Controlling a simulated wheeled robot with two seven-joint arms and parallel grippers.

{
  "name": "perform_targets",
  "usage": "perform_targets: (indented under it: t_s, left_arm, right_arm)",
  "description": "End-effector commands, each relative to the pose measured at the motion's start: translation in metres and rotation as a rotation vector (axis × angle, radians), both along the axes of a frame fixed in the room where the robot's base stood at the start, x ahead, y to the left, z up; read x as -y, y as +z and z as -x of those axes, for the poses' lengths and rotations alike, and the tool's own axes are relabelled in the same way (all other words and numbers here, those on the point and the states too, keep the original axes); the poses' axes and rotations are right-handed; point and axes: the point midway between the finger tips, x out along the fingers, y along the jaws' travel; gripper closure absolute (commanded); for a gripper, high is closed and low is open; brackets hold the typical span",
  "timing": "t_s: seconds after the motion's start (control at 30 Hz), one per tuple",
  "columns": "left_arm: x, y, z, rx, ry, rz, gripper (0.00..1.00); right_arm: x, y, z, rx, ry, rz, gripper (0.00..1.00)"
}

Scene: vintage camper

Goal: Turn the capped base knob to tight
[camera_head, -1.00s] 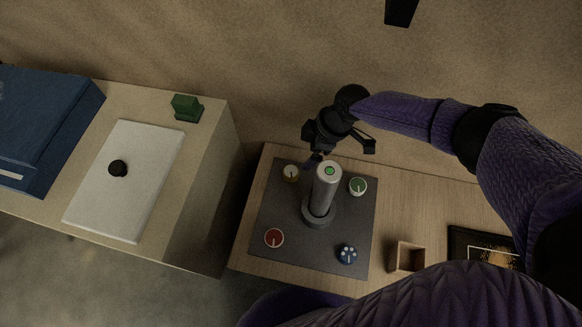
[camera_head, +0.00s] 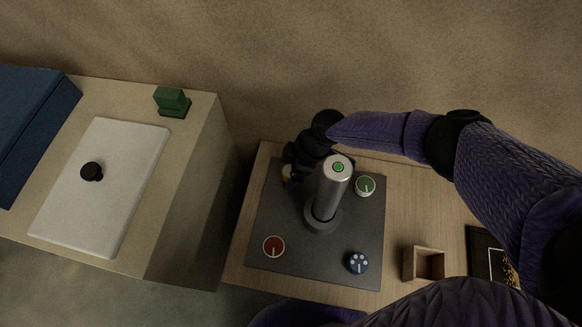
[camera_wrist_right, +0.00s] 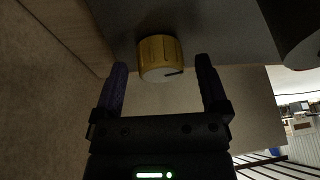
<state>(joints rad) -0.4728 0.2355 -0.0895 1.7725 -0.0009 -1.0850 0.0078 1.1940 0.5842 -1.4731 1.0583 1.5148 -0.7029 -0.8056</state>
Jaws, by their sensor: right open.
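A dark base plate (camera_head: 265,225) on the wooden top carries a thick grey post (camera_head: 334,185) with a green disc on its top. Around it sit a yellow knob (camera_head: 287,172), a green knob (camera_head: 365,185), a red knob (camera_head: 273,246) and a blue knob with pale dots (camera_head: 357,262). I cannot tell which is the capped base knob. My right gripper (camera_head: 293,164) is over the yellow knob and partly hides it. In the right wrist view the gripper (camera_wrist_right: 160,62) is open, with the yellow knob (camera_wrist_right: 158,50) between and just ahead of its fingertips. My left gripper is out of view.
The grey post stands close to my right gripper. A small open wooden box (camera_head: 424,264) and a dark framed picture (camera_head: 487,258) lie to the right. A separate counter at left holds a white board (camera_head: 110,190), a green block (camera_head: 172,101) and a blue case (camera_head: 35,125).

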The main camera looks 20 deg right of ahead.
Motion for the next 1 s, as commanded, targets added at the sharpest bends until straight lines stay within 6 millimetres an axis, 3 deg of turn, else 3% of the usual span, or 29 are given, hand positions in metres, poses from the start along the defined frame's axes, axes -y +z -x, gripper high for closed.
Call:
perform_targets:
  t_s: [0.3,0.73,0.87,1.0]
  left_arm:
    - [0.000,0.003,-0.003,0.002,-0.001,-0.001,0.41]
    - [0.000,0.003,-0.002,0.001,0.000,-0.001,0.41]
    - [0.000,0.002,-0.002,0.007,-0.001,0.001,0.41]
    - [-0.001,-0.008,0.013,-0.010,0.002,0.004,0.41]
  right_arm:
    - [-0.001,-0.001,0.000,0.001,0.000,0.000,0.06]
    - [0.000,-0.001,0.000,0.001,0.000,0.000,0.97]
    - [-0.001,0.000,0.000,0.000,-0.026,-0.002,1.00]
    - [-0.001,0.001,0.000,0.001,-0.112,-0.001,1.00]
